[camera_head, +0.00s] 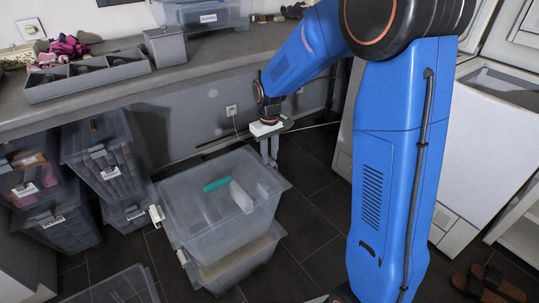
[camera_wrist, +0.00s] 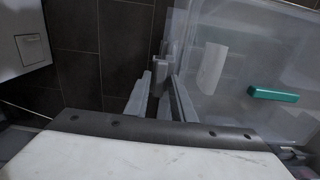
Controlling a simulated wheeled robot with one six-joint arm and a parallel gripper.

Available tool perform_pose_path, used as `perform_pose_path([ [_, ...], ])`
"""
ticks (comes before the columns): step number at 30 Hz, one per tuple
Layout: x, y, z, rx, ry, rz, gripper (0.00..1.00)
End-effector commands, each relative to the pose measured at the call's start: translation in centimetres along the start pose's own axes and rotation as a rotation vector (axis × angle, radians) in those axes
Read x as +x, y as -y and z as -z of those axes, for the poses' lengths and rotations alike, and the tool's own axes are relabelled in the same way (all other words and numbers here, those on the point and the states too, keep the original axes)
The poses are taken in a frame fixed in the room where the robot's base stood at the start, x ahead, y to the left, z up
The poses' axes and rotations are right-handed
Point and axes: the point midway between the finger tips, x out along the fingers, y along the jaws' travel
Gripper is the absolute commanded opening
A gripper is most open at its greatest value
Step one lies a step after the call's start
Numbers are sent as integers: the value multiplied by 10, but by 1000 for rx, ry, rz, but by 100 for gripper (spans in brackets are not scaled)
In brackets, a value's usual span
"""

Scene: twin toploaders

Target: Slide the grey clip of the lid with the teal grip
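The clear lid (camera_head: 190,205) with the teal grip (camera_head: 216,184) lies on a translucent bin in the middle of the head view. The teal grip also shows at right in the wrist view (camera_wrist: 273,93). My gripper (camera_head: 269,158) points down at the lid's right edge. In the wrist view its two fingers (camera_wrist: 161,98) stand apart, with a gap between them. A grey upright piece (camera_wrist: 160,74), seemingly the grey clip, shows between and just beyond the fingertips at the lid's edge. I cannot tell whether the fingers touch it. The clip is unclear in the head view.
A white block (camera_head: 241,196) shows beside the teal grip. A white clip (camera_head: 156,216) is on the bin's left side. Other clear bins (camera_head: 100,160) stand at left under the grey counter (camera_head: 120,100). A white appliance (camera_head: 480,150) stands at right. Dark floor tiles (camera_head: 310,185) are free right of the bin.

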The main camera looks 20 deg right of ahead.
Motion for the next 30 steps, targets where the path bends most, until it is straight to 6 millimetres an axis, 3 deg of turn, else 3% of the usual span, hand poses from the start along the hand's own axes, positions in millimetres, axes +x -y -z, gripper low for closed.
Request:
perform_pose_path([
  [1, 0, 0, 0, 0, 0, 0, 9],
  [3, 0, 0, 0, 0, 0, 0, 0],
  [8, 0, 1, 0, 0, 0, 0, 0],
  [16, 0, 20, 0, -1, 0, 0, 0],
  [23, 0, 20, 0, 0, 0, 0, 0],
  [24, 0, 20, 0, 0, 0, 0, 18],
  [26, 0, 20, 0, 0, 0, 0, 32],
  [30, 0, 20, 0, 0, 0, 0, 33],
])
